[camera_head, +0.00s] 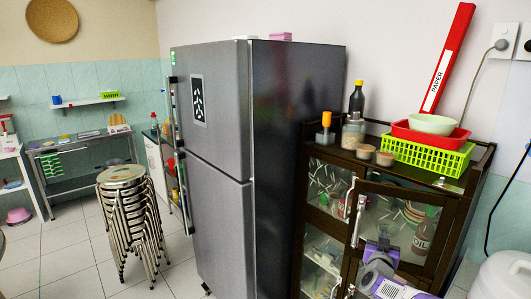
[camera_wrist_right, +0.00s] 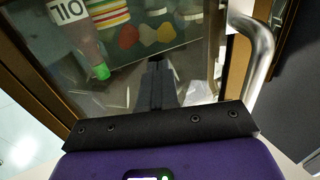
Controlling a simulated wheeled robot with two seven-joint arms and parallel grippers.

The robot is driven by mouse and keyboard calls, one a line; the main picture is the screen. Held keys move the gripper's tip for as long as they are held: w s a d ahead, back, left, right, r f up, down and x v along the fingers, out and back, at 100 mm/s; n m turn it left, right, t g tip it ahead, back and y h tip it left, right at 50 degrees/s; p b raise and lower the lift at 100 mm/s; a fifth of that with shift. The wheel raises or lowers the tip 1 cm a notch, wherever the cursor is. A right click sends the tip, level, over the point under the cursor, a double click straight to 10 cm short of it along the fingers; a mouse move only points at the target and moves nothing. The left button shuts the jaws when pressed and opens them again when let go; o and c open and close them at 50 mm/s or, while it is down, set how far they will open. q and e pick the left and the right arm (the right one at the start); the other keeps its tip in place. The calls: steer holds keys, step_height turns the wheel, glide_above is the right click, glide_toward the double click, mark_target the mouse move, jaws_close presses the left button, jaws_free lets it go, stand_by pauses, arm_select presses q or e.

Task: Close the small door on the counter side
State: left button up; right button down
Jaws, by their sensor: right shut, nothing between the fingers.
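The dark wood cabinet (camera_head: 308,175) has glass-panelled doors. Its right door (camera_head: 405,190) appears ajar, with its handle side standing out toward me; a metal bar handle (camera_head: 356,220) is on its left edge. The left door's handle (camera_head: 348,198) is just behind it. My right gripper (camera_head: 374,262) is in front of the right door's lower glass. In the right wrist view its fingers (camera_wrist_right: 157,85) are together and empty, pointing at the glass, with the bar handle (camera_wrist_right: 262,60) to their right. I cannot tell whether they touch the glass. My left gripper is not in view.
A grey fridge (camera_head: 290,140) stands close left of the cabinet. Bottles, jars and a green basket (camera_head: 425,155) sit on the cabinet top. An oil bottle (camera_head: 425,232) shows through the glass. Stacked stools (camera_head: 125,215) stand on open floor at left.

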steer(key=shift+x, duration=0.95)
steer(key=shift+d, duration=0.1)
steer(key=shift+p+x, duration=0.5)
steer(key=shift+x, duration=0.55)
steer(key=shift+s+d, duration=0.1)
steer(key=shift+d, duration=0.1)
